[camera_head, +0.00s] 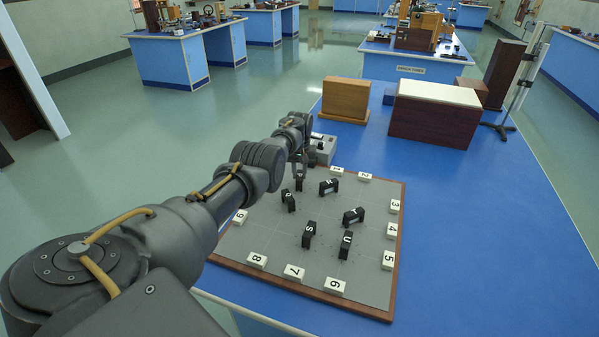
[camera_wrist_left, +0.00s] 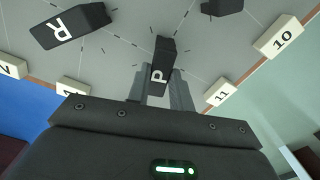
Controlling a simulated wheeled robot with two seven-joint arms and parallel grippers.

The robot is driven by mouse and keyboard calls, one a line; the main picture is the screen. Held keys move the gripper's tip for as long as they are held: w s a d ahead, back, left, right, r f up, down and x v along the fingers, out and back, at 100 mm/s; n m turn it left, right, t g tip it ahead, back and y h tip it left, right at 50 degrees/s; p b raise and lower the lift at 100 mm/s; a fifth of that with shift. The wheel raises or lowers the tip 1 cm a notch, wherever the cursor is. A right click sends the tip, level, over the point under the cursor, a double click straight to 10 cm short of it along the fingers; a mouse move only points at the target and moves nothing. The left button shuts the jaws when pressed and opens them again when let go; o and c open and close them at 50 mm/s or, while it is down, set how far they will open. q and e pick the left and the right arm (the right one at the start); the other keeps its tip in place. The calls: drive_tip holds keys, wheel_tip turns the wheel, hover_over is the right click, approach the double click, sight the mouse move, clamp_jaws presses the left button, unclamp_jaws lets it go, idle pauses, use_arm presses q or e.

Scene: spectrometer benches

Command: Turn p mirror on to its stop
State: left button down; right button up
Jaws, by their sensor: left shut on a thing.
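The P mirror (camera_wrist_left: 161,62), a black block with a white letter P, stands on the grey board in the left wrist view. My left gripper (camera_wrist_left: 160,88) is shut on it, with a finger along each side. In the head view my left gripper (camera_head: 301,168) is low over the board's far left part, and the arm hides some of that area. A small black piece (camera_head: 299,185) just under it appears to be the P mirror; its letter is not readable there. The stop cannot be made out. My right gripper is not in view.
The grey board (camera_head: 265,235) carries other black lettered blocks, with the R block (camera_wrist_left: 70,27) nearest. White number tiles, such as tile 11 (camera_wrist_left: 220,91) and tile 10 (camera_wrist_left: 279,37), line its edge. A grey box (camera_head: 322,149) and wooden boxes (camera_head: 345,100) stand behind.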

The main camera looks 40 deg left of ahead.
sight(300, 175)
use_arm(q)
drive_tip(key=shift+m, duration=1.5)
drive_tip(key=c, duration=1.2)
unclamp_jaws()
drive_tip(key=shift+c, duration=0.2)
wheel_tip(300, 175, up, 4)
drive_tip(key=shift+f+p, duration=0.25)
drive_tip(key=shift+p, duration=0.95)
wheel_tip(300, 175, up, 7)
drive_tip(key=shift+r, duration=0.15)
